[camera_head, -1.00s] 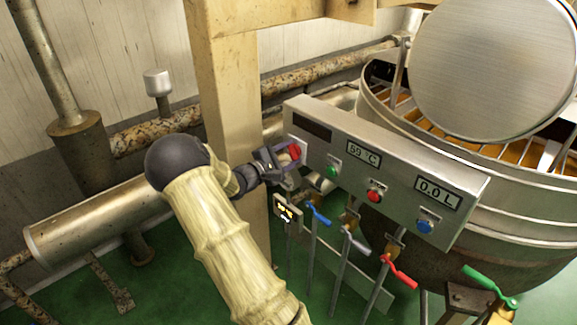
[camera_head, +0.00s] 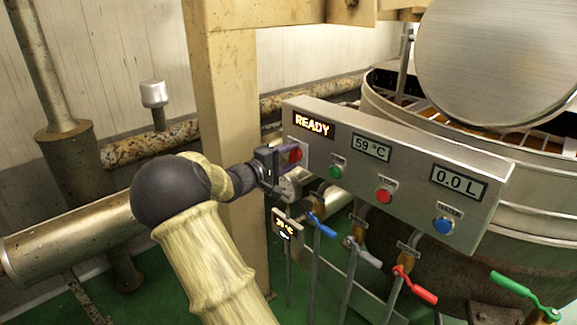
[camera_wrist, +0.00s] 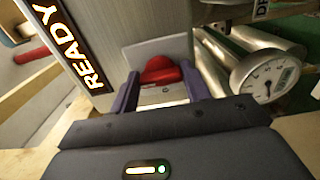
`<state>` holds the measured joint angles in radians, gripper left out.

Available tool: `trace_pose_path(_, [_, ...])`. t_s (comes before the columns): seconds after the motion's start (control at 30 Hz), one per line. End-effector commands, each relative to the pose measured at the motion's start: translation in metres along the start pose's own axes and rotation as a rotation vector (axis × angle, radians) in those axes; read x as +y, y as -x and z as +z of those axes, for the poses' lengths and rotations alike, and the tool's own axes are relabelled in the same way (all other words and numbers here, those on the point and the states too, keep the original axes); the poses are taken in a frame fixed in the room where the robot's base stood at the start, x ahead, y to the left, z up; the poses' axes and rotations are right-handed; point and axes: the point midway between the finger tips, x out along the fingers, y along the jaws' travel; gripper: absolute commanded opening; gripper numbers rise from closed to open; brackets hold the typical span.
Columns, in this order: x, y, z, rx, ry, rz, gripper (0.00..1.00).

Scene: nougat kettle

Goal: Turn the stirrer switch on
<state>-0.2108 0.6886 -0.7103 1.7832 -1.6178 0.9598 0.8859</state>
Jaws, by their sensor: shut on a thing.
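The control panel (camera_head: 410,172) is a long metal box with a red knob (camera_head: 295,154) at its left end. My gripper (camera_head: 288,160) is at this knob. In the wrist view the purple fingers stand on either side of the red knob (camera_wrist: 160,70), on a light plate, and are shut on it. To the right are a green button (camera_head: 337,172), a red button (camera_head: 383,196) and a blue button (camera_head: 443,225). Their small labels are too small to read, so I cannot tell which control is the stirrer switch.
A lit READY display (camera_head: 313,124) sits above the knob. Below the panel are a gauge (camera_wrist: 268,76) and blue (camera_head: 321,225), grey, red (camera_head: 415,285) and green valve levers. The kettle (camera_head: 545,185) stands behind the panel. A beige post (camera_head: 228,110) stands behind my gripper.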

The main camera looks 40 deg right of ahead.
Motion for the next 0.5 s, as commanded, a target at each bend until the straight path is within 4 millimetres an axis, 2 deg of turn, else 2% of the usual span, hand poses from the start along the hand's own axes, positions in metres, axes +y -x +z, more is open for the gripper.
trace_pose_path(0.47, [-0.0013, 0.0007, -0.0002, 0.000, -0.016, -0.003, 0.24])
trace_pose_path(0.5, [-0.0013, 0.0007, -0.0002, 0.000, -0.016, -0.003, 0.51])
